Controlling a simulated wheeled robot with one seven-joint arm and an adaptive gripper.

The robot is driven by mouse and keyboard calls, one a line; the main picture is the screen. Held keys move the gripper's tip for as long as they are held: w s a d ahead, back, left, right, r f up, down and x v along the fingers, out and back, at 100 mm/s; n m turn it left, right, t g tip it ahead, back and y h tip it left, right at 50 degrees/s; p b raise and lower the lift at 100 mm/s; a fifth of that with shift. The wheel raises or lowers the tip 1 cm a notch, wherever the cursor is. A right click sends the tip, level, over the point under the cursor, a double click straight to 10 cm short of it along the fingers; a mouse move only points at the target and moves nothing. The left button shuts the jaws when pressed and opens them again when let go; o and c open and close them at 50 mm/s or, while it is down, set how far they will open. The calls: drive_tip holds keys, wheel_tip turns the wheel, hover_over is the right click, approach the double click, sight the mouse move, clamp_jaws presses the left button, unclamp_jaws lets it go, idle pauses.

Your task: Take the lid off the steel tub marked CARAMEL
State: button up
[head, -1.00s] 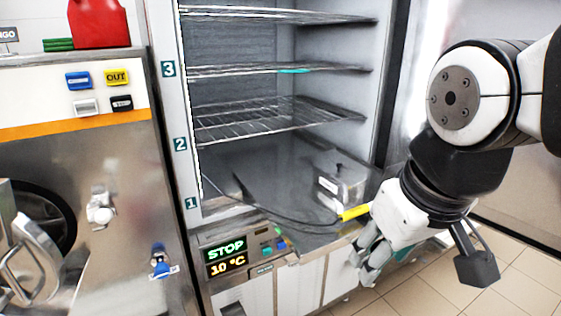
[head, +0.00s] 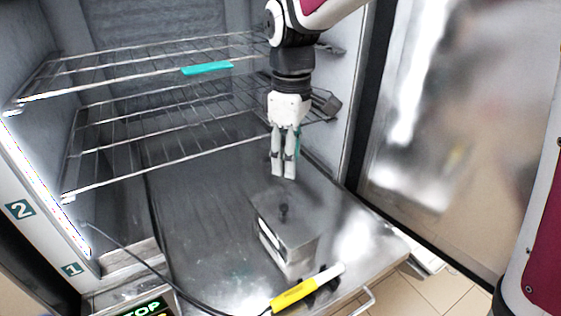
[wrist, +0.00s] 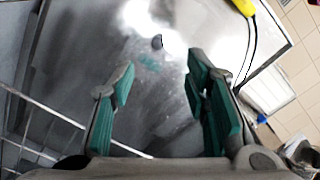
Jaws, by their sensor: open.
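A small steel tub (head: 292,257) stands on the cabinet's bottom steel surface. Its white label faces left and front, but its lettering cannot be read. The steel lid (head: 303,217) is on the tub, with a dark knob (head: 284,210) on top. The knob also shows in the wrist view (wrist: 157,42), beyond the fingertips. My gripper (head: 284,174) points down above the far side of the lid, apart from the knob. In the wrist view my gripper (wrist: 160,78) has its two green-padded fingers spread, with nothing between them.
A yellow-handled probe (head: 299,292) with a black cable lies just in front of the tub. Wire shelves (head: 150,130) are on the left, one with a teal strip (head: 207,68). The cabinet's right wall (head: 345,110) is close to my arm. The steel floor left of the tub is clear.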

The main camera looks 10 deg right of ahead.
drive_tip(key=p, duration=0.1)
hover_over(284, 206)
drive_tip(key=f, duration=0.5)
drive_tip(key=d+f, duration=0.1)
drive_tip(key=f, duration=0.2)
drive_tip(key=shift+s, duration=0.1)
drive_tip(key=f, duration=0.2)
drive_tip(key=a+f+p, duration=0.1)
drive_tip(key=f, duration=0.2)
drive_tip(key=shift+f, duration=0.45)
clamp_jaws()
